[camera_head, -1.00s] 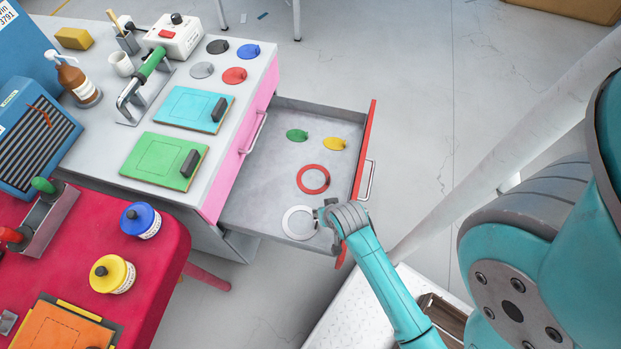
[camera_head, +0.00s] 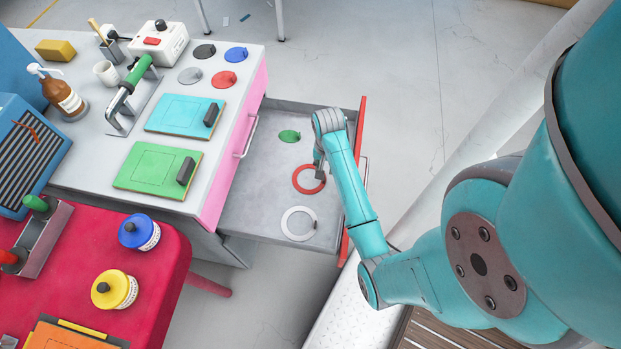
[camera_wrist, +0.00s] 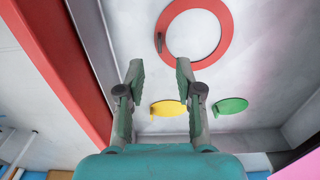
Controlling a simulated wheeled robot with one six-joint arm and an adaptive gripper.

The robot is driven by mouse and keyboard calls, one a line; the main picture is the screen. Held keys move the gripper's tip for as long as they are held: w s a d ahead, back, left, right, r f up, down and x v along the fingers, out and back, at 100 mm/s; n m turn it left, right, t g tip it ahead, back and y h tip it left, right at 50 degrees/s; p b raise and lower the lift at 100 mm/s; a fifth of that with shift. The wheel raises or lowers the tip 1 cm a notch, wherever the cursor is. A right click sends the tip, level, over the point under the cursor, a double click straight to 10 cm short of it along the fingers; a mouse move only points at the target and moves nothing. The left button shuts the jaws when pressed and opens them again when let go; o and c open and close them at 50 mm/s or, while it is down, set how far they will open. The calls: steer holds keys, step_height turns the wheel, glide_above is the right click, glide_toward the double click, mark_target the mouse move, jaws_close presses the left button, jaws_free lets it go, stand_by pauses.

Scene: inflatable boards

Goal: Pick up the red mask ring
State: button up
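The red mask ring (camera_head: 297,183) lies flat in the open drawer, between the green disc and the white ring. In the wrist view, the red ring (camera_wrist: 227,42) is beyond my fingertips, with a small dark grip tab (camera_wrist: 159,42) on its left side. My gripper (camera_wrist: 160,68) is open, its two fingers apart with nothing between them. The tab appears ahead of the gap between the fingers. In the head view my gripper (camera_head: 320,166) is over the ring's right side, partly hiding it. I cannot tell whether it touches the tab.
The drawer (camera_head: 251,205) also holds a white ring (camera_head: 287,226), a green disc (camera_head: 288,136) and a yellow disc (camera_wrist: 167,108), which my arm hides in the head view. The red drawer front (camera_head: 345,244) is close to my arm. The workbench (camera_head: 228,135) stands left.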

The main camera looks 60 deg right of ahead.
steer(key=shift+d+f, duration=0.2)
steer(key=shift+f, duration=3.8)
jaws_close()
